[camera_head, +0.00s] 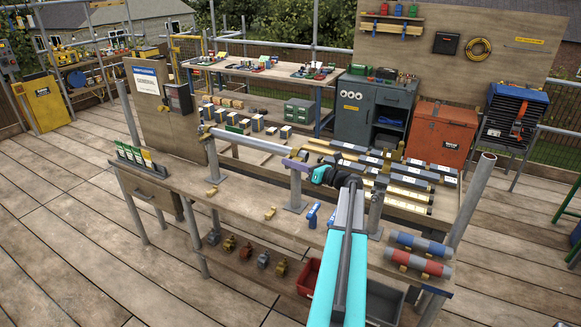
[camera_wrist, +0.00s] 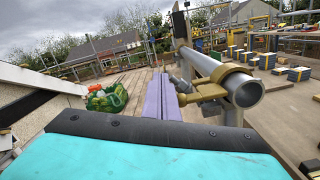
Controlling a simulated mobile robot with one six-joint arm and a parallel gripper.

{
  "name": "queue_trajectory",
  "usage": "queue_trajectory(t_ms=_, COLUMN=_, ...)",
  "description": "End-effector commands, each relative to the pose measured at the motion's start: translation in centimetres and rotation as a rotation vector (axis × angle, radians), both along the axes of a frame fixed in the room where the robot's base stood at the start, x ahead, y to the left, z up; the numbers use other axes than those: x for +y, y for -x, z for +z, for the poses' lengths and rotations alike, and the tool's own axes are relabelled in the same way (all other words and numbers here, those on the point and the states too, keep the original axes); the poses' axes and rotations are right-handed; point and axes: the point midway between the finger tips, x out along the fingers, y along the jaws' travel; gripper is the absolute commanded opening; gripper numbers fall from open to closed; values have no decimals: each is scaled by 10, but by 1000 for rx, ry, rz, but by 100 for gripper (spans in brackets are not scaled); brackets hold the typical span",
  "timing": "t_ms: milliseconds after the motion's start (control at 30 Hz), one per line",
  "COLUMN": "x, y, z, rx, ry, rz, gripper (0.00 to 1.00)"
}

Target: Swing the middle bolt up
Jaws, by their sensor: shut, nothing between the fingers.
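In the wrist view a grey scaffold tube (camera_wrist: 214,68) runs away from me, its open end toward me at the right. A brass coupler (camera_wrist: 208,91) sits around it, with a grey bolt (camera_wrist: 180,84) at its left side. Whether this is the middle bolt I cannot tell. My gripper (camera_wrist: 158,99), with purple fingers, is shut and empty just left of the coupler; contact is unclear. In the head view my gripper (camera_head: 292,163) is beside the tube (camera_head: 245,139) near the middle post (camera_head: 296,187), and my arm hides part of the right side.
The tube stands on posts above a wooden bench (camera_head: 165,177). Small brass parts (camera_head: 270,213) lie on the bench; couplers (camera_head: 263,259) sit on the shelf below. Red and blue rollers (camera_head: 418,263) lie at the right. Long wrapped bars (camera_head: 400,187) lie behind.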

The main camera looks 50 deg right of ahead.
Motion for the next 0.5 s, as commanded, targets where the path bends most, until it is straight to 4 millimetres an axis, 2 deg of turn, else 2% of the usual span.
queue_trajectory(t_ms=300, x=0, y=1, z=26, rx=-1, ry=2, rz=0, gripper=0)
queue_trajectory(t_ms=500, x=15, y=15, z=26, rx=0, ry=0, rz=-1, gripper=0)
